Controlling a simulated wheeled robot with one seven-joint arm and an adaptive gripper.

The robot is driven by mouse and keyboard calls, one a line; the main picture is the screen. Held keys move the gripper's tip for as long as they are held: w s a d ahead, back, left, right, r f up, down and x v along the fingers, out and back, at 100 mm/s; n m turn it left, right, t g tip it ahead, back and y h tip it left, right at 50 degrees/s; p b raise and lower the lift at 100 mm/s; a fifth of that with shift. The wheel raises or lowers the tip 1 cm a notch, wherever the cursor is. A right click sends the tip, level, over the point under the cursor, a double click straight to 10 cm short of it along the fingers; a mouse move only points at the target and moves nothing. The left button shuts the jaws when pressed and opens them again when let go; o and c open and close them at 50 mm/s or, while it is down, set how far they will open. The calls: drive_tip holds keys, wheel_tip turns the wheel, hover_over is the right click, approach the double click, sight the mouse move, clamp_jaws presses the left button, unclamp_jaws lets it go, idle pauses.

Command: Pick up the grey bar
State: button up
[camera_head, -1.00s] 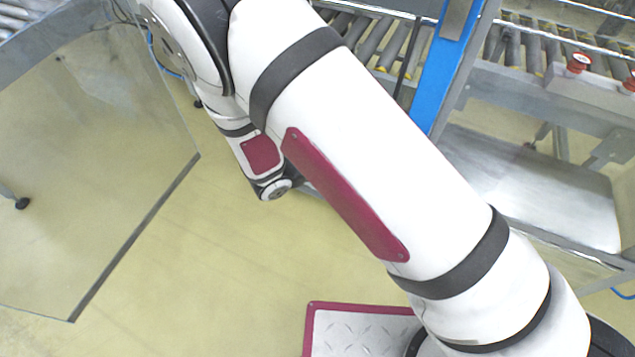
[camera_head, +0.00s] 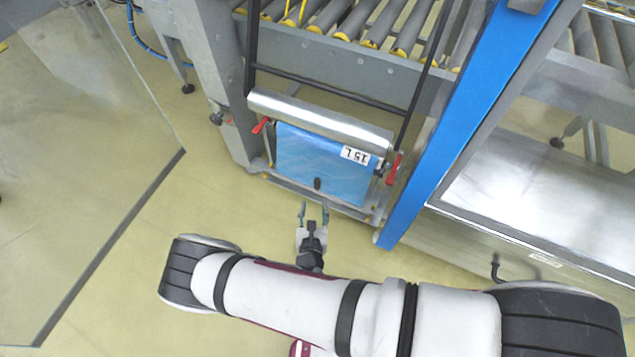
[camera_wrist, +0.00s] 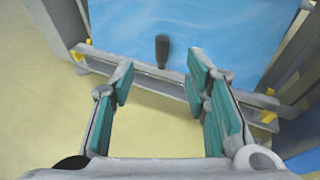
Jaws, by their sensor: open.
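A grey bar (camera_head: 345,207) runs along the lower edge of a blue sheet (camera_head: 315,165) labelled "15 L", low on a machine frame. In the wrist view the grey bar (camera_wrist: 160,82) crosses just beyond and between my fingertips, slightly tilted. A short dark knob (camera_wrist: 162,48) stands out above the bar's middle, in front of the sheet. My gripper (camera_head: 314,210) is open and empty, with its fingers pointing at the bar. In the wrist view my gripper (camera_wrist: 160,70) shows teal pads wide apart. I cannot tell the exact gap in depth.
A grey roller (camera_head: 320,121) lies above the sheet, with red levers (camera_head: 393,168) at the sides. A blue post (camera_head: 470,110) stands close on the right. A clear panel (camera_head: 80,170) is at left. Floor between is free.

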sight(317, 184)
drive_tip(key=b+x, duration=0.2)
drive_tip(key=x, duration=0.6)
drive_tip(key=shift+w+d+f+b, duration=0.1)
drive_tip(key=shift+w+b, duration=0.1)
drive_tip(key=shift+b, duration=0.15)
drive_tip(key=b+x, duration=0.1)
drive_tip(key=x, duration=0.1)
drive_tip(key=b+x, duration=0.2)
drive_tip(key=shift+w+d+f, duration=0.1)
drive_tip(key=shift+f, duration=0.2)
drive_tip(key=shift+w, duration=0.35)
clamp_jaws()
